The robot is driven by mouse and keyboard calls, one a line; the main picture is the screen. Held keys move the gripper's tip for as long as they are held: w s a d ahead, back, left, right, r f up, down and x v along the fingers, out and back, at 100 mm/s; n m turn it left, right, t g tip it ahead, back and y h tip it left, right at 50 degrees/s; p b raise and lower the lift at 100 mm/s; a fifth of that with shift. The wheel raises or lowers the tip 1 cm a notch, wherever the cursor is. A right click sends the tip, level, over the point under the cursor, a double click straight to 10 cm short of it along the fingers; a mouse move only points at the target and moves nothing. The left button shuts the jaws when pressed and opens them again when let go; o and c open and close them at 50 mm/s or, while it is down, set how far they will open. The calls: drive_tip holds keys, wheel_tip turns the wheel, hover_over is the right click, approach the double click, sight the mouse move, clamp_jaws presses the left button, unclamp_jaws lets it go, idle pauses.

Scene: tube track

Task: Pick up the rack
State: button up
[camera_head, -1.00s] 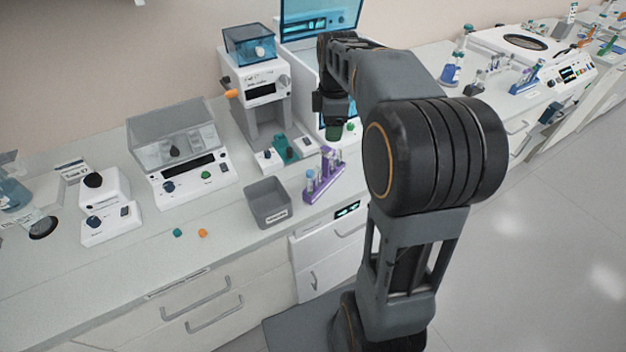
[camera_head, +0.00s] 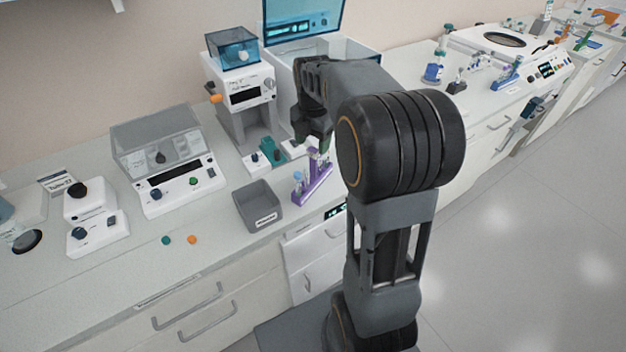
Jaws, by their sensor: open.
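A purple rack (camera_head: 318,184) holding a few tubes stands on the bench near its front edge, right of a grey bin. My gripper (camera_head: 317,146) points down over the back part of the rack and is open. Its lower end overlaps the tops of the tubes in this view, so part of the rack and tubes is hidden. I cannot tell whether the fingers touch the rack or a tube.
The grey bin (camera_head: 258,206) stands just left of the rack. Behind are a tall white device (camera_head: 243,95) and an instrument with a raised blue lid (camera_head: 303,22). Two small caps (camera_head: 179,240) lie on the left bench. Other racks stand farther right.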

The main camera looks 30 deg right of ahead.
sight(313, 149)
drive_tip(key=shift+s+f+p, duration=0.1)
drive_tip(key=shift+f+p, duration=0.3)
drive_tip(key=shift+f, duration=2.7)
clamp_jaws()
drive_tip(key=shift+r, duration=0.1)
drive_tip(key=shift+r, duration=0.5)
drive_tip(key=s+a+r+b, duration=0.2)
drive_tip(key=s+r, duration=1)
drive_tip(key=s, duration=0.1)
drive_tip(key=shift+s+a+b, duration=0.35)
drive_tip(key=shift+a+b, duration=0.05)
drive_tip(key=shift+f, duration=0.1)
